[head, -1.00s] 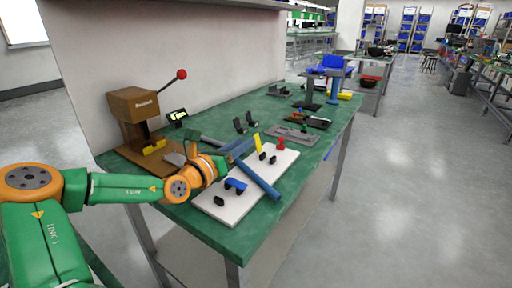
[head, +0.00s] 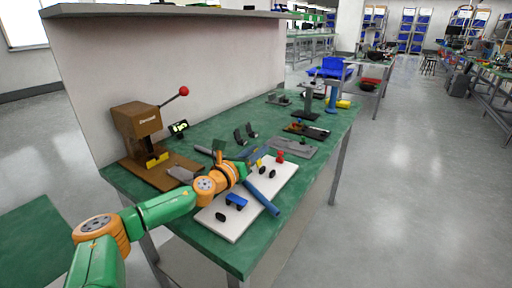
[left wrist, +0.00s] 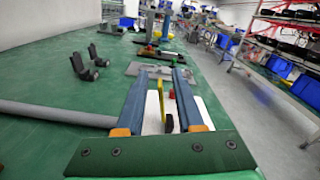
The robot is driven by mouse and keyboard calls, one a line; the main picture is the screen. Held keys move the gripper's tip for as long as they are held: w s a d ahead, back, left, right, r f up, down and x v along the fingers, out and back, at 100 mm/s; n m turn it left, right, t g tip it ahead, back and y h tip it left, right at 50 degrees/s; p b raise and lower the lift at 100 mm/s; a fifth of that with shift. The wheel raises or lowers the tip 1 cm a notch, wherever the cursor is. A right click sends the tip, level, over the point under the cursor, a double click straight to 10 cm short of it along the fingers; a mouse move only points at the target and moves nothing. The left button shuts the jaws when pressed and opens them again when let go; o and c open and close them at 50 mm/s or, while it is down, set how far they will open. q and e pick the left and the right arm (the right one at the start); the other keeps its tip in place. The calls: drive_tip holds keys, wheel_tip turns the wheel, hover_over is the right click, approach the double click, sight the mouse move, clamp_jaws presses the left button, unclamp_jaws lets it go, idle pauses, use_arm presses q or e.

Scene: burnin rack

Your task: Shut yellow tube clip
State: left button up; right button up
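The yellow tube clip (head: 259,162) is on the white board (head: 240,229), partly hidden by my left gripper (head: 260,156) in the head view. In the left wrist view the clip (left wrist: 171,95) shows as a thin upright yellow piece beyond the palm, in the gap between my two blue fingers (left wrist: 163,74). The fingers are apart, and I see no grip on the clip. Whether they touch it I cannot tell. A blue clip (head: 236,201) and a red clip (head: 280,156) are on the same board. My right gripper is not in view.
A brown press (head: 137,125) with a red-knobbed lever stands at the left. A grey plate (head: 290,147) and black stands (head: 245,135) are behind the board. A grey tube (left wrist: 55,113) lies left of the fingers.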

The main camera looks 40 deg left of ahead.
use_arm(q)
clamp_jaws()
drive_tip(key=shift+d+r+m+p, duration=0.3)
drive_tip(key=shift+d+m+p, duration=0.1)
drive_tip(key=shift+m+p, duration=0.45)
drive_tip(key=shift+w+d+m+p, duration=0.1)
drive_tip(key=shift+d+m+p, duration=0.2)
drive_tip(key=shift+m+p, duration=0.4)
drive_tip(key=shift+d+m+p, duration=0.45)
drive_tip(key=shift+m+p, duration=0.25)
drive_tip(key=shift+m, duration=0.25)
drive_tip(key=shift+d+f+m+p, duration=0.3)
drive_tip(key=shift+m+p, duration=0.25)
drive_tip(key=shift+m, duration=0.35)
drive_tip(key=shift+w+d, duration=0.1)
